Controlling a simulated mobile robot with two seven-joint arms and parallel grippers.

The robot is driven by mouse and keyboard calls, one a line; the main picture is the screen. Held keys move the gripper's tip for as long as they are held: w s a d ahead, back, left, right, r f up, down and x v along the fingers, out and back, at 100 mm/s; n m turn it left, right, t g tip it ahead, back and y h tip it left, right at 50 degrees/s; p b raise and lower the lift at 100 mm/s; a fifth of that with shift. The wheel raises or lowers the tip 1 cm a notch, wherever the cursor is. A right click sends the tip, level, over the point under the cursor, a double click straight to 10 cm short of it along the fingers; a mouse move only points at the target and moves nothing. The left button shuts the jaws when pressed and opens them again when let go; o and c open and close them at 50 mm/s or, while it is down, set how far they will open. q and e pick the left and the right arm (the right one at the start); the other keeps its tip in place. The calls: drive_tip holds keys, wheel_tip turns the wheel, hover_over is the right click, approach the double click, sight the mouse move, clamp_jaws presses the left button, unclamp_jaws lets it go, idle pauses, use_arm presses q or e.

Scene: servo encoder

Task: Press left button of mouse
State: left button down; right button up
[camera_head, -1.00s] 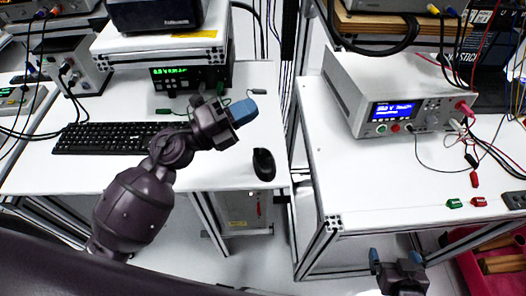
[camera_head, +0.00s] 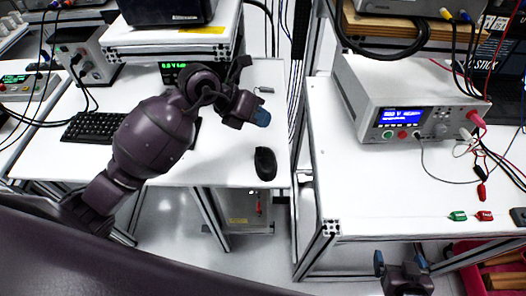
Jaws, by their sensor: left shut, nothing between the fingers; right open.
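The black mouse (camera_head: 265,164) lies on the white left table (camera_head: 226,172), near its front right corner. My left gripper (camera_head: 262,118) is shut and empty, with blue fingertips. In the picture it is just above and slightly left of the mouse, apart from it; its exact height over the table is hard to tell. The mouse buttons are too small to tell apart. My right gripper (camera_head: 401,258) is open and empty, low at the bottom right, in front of the right table.
A black keyboard (camera_head: 95,128) lies left of the mouse, partly hidden by my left arm. A power supply with a green display (camera_head: 172,68) stands behind. A gap parts the left table from the right table (camera_head: 370,200), which bears a white instrument (camera_head: 385,95).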

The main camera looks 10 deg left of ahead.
use_arm(q)
drive_tip(key=shift+f, duration=0.15)
use_arm(e)
drive_tip(key=shift+f, duration=0.1)
use_arm(q)
drive_tip(key=b, duration=0.5)
hover_over(261, 152)
wheel_tip(261, 152, down, 7)
drive_tip(key=shift+r, duration=0.2)
drive_tip(key=shift+f+b, duration=0.3)
drive_tip(key=shift+f, duration=0.6)
use_arm(e)
wheel_tip(261, 152, down, 6)
drive_tip(key=shift+a+f, duration=0.15)
drive_tip(key=shift+s+f, duration=0.15)
drive_tip(key=shift+s, duration=0.1)
